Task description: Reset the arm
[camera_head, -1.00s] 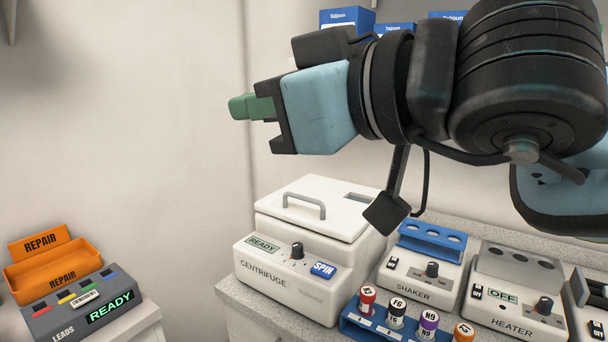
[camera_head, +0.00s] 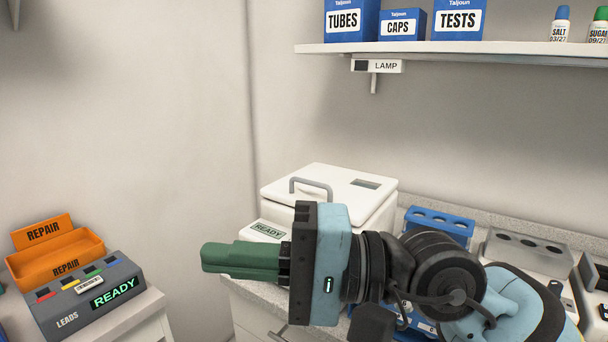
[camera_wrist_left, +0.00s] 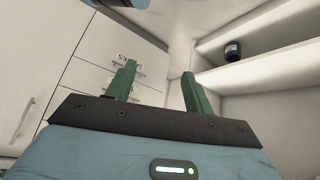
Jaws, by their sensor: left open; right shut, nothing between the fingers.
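My right gripper (camera_head: 222,260) shows in the head view, its arm coming in from the lower right. Its green fingers point left and lie together, shut with nothing between them. It is in front of the white centrifuge (camera_head: 330,203) and hides much of that machine's front. My left gripper is outside the head view. In the left wrist view my left gripper (camera_wrist_left: 158,80) has its two green fingers apart, open and empty, with cabinets behind them.
An orange repair tray (camera_head: 60,262) and a grey leads box (camera_head: 85,300) stand at the lower left. A blue shaker rack (camera_head: 440,222) and grey heater (camera_head: 525,250) stand right of the centrifuge. A wall shelf (camera_head: 480,47) holds blue boxes. The wall area above the centrifuge is free.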

